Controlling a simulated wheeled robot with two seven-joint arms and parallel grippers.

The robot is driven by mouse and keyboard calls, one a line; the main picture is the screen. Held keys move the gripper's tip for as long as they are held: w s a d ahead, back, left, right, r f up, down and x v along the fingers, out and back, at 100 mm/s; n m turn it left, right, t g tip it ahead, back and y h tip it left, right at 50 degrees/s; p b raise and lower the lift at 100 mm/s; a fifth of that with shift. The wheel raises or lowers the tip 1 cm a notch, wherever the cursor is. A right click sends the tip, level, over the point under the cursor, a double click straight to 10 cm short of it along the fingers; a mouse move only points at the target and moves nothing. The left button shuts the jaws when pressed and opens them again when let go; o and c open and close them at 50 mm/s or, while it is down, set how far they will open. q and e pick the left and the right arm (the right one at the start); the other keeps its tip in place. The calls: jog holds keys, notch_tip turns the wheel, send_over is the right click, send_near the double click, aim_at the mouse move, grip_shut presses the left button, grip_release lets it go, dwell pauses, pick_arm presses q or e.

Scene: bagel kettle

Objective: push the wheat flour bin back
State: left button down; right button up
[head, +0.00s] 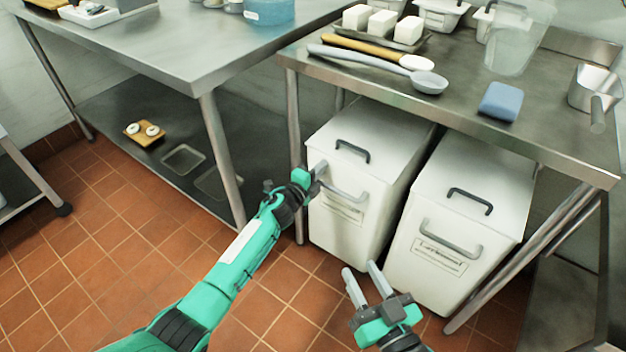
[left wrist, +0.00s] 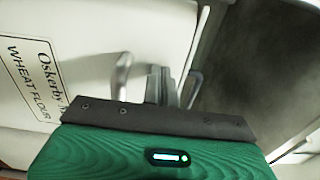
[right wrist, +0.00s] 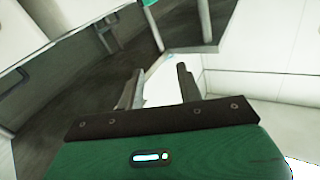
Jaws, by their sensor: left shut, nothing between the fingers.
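The wheat flour bin (head: 343,232) is the left one of two white lidded bins under the right-hand steel table. It has a grey lid handle (head: 352,149) and a grey front handle (head: 343,191). The left wrist view shows its "WHEAT FLOUR" label (left wrist: 28,85). My left gripper (head: 320,168) is shut and empty at the bin's upper front edge, beside the front handle. In the left wrist view its fingers (left wrist: 160,86) are close to the bin; I cannot tell whether they touch. My right gripper (head: 362,284) is open and empty, low in front of the bins.
The second white bin (head: 440,255) stands to the right, a narrow gap away. The steel table (head: 440,105) covers the bins' rear, and its front leg (head: 294,150) stands left of the flour bin. The tiled floor (head: 110,240) is clear at left.

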pick_arm(q)
jog(key=shift+w+d+r+b, duration=0.35)
jog(key=shift+w+d, duration=0.05)
jog(key=shift+w, duration=0.2)
pick_arm(e)
jog(key=r+t, duration=0.2)
jog(key=r, duration=0.1)
jog(key=d+r+t, duration=0.1)
jog(key=shift+w+r, duration=0.35)
jog(key=shift+r, duration=0.05)
pick_arm(q)
jog(key=shift+r, duration=0.1)
